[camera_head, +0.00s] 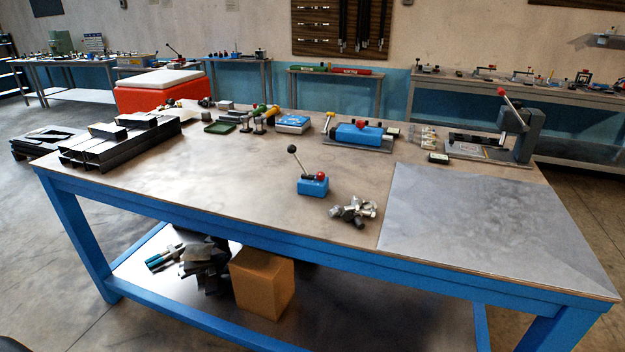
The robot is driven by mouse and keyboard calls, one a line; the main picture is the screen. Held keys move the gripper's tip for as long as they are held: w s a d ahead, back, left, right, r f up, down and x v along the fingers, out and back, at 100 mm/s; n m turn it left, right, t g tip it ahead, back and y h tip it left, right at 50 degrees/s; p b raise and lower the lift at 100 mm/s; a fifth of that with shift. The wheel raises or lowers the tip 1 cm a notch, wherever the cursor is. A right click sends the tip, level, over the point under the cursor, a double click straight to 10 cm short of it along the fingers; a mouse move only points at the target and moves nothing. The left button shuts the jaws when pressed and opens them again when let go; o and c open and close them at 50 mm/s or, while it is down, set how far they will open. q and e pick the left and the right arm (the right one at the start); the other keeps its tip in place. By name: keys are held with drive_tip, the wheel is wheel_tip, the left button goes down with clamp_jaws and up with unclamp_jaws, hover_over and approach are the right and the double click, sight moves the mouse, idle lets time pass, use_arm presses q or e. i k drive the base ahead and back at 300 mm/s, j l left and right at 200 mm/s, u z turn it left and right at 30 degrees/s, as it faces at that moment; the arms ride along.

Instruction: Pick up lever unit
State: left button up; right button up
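The lever unit (312,186) looks like a small blue box with a thin lever ending in a dark knob and a red knob on top. It stands upright on the workbench (230,190), near the middle of the front edge. Nothing touches it. Neither of my grippers shows in the head view, so their positions and states are hidden.
Loose metal pieces (355,210) lie just right of the lever unit. A grey sheet (490,215) covers the bench's right end. Dark channel profiles (115,145) sit at left; a blue fixture (359,135) and a lever press (515,130) stand behind. Bench left of the unit is clear.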

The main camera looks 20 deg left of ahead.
sight(309, 185)
drive_tip(key=j+z, duration=0.25)
drive_tip(key=j, duration=0.35)
drive_tip(key=j+z, duration=0.25)
drive_tip(key=j, duration=0.3)
drive_tip(key=k+j+z, duration=0.1)
drive_tip(key=j+z, duration=0.2)
drive_tip(key=j, duration=0.3)
drive_tip(key=k+j+z, duration=0.1)
drive_tip(key=j+z, duration=0.15)
drive_tip(key=j, duration=0.3)
